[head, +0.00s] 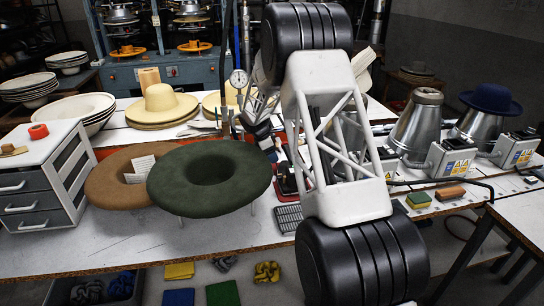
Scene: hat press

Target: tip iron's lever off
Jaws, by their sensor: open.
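Metal cone-shaped heaters (417,127) stand at the right of the bench, with grey control boxes beside them. One box (437,163) has a yellow warning label and a dark piece on top; another box (503,151) stands farther right. A third box is partly hidden behind my arm. I cannot tell which belongs to the tip iron, and lever positions are too small to read. My gripper (264,131) appears small and partly hidden behind my arm, left of the boxes and well apart from them. It is open; nothing is seen held.
A green hat form (210,147) and a brown one (106,188) lie at the front left. A blue hat (490,97) sits on the far-right cone. A dark cable runs along the right bench.

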